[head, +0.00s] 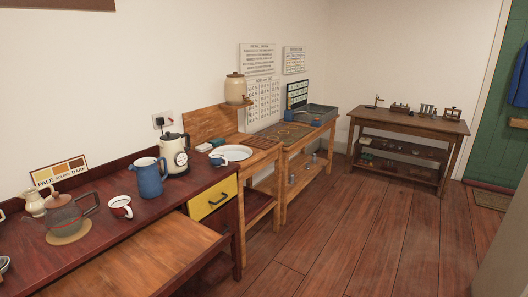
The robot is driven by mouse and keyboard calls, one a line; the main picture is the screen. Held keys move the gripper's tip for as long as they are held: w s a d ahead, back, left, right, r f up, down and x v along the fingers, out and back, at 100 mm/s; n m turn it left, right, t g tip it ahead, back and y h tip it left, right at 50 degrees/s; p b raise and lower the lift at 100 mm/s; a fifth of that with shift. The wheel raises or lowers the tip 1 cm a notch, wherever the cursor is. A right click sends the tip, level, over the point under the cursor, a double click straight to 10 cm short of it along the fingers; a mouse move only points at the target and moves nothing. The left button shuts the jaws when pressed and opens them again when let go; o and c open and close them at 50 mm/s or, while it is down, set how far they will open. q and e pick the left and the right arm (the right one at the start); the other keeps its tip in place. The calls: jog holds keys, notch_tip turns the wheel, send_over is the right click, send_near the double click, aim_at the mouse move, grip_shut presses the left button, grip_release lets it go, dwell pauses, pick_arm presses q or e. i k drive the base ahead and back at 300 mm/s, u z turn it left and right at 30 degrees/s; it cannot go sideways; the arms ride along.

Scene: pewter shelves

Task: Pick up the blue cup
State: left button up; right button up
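A blue vessel with a handle (148,179), shaped like a tall mug or jug, stands upright on the dark red table (95,255) at left. Neither of my grippers is in view.
A teapot (66,215) on a round mat, a cream pitcher (34,203) and a colour card (58,171) are left on the table. A yellow drawer (213,198) is at its right end. A lower wooden surface (145,258) juts out in front. Floor (370,245) is clear at right.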

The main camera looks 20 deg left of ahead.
aim_at(217, 160)
jog(key=i, duration=2)
jog(key=u, duration=1.6)
jog(key=i, duration=1.05)
jog(key=u, duration=1.05)
